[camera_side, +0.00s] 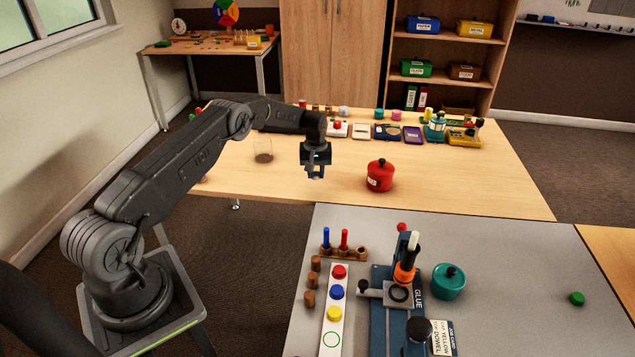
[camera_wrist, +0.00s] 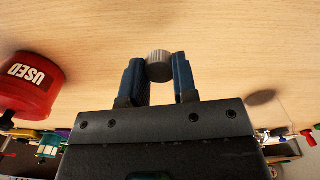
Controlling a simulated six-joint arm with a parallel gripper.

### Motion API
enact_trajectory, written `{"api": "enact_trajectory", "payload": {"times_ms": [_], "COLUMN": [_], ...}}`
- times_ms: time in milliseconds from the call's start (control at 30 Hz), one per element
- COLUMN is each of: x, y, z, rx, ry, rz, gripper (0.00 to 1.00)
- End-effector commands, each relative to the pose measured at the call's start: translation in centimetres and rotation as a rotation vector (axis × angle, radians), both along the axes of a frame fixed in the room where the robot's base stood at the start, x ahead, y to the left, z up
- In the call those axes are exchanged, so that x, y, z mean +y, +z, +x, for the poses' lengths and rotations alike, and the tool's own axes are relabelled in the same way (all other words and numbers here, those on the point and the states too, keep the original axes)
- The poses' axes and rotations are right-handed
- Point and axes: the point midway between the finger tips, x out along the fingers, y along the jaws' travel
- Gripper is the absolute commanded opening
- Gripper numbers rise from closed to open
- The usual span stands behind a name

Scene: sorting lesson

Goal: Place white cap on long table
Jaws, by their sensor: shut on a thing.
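My gripper (camera_side: 316,174) is over the long wooden table (camera_side: 460,185), pointing down, left of the red lidded pot. In the wrist view my gripper (camera_wrist: 158,70) is shut on a small round ribbed cap (camera_wrist: 159,66), pale grey-white, held between the two blue fingertips. In the side view the cap is mostly hidden by the fingers. The bare wood of the long table (camera_wrist: 220,30) lies beyond the fingertips in the wrist view. I cannot tell whether the cap touches the wood.
The red pot (camera_side: 380,177), marked USED in the wrist view (camera_wrist: 30,85), stands nearby. Boxes and small items line the table's back edge.

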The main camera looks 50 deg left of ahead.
Motion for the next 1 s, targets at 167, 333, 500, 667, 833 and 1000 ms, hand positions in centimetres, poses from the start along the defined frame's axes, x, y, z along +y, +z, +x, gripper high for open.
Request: {"api": "enact_trajectory", "payload": {"times_ms": [167,333,500,667,833,1000], "x": [-0.3,-0.4,-0.3,-0.3,-0.3,-0.3], "y": [-0.7,-3.0,-4.3,-4.2,-4.7,-4.6], "z": [0.4,0.3,0.3,0.3,0.3,0.3], "rx": [0.001,0.003,-0.002,-0.002,0.000,0.000], "ry": [0.001,0.000,-0.001,-0.001,-0.001,-0.001], "rz": [0.000,-0.003,-0.001,-0.001,-0.001,-0.001], "gripper": [0.05,0.05,0.05,0.05,0.05,0.43]}}
